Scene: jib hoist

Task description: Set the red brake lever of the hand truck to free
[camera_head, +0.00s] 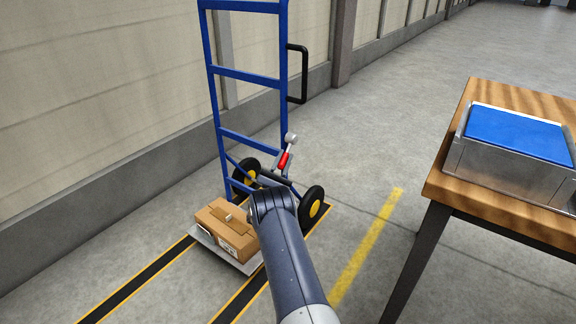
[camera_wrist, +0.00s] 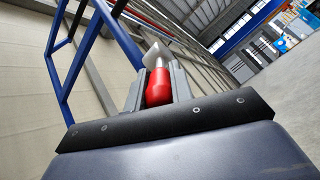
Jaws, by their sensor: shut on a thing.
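The blue hand truck (camera_head: 252,76) stands upright against the left side, near the wall. Its red brake lever (camera_head: 283,161) sticks up near the right wheel, with a pale grey knob at its top. In the wrist view the red lever (camera_wrist: 158,86) stands between the two grey fingers of my gripper (camera_wrist: 160,82), which is shut on it. The lever's lower end is hidden behind the gripper's black edge. In the head view my arm comes in from below and my gripper (camera_head: 281,166) is small at the lever.
A cardboard box (camera_head: 226,228) sits on the hand truck's toe plate. Black and yellow floor strips (camera_head: 150,276) run under it. A wooden table (camera_head: 436,187) with a metal case with a blue top (camera_head: 515,135) stands at the right.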

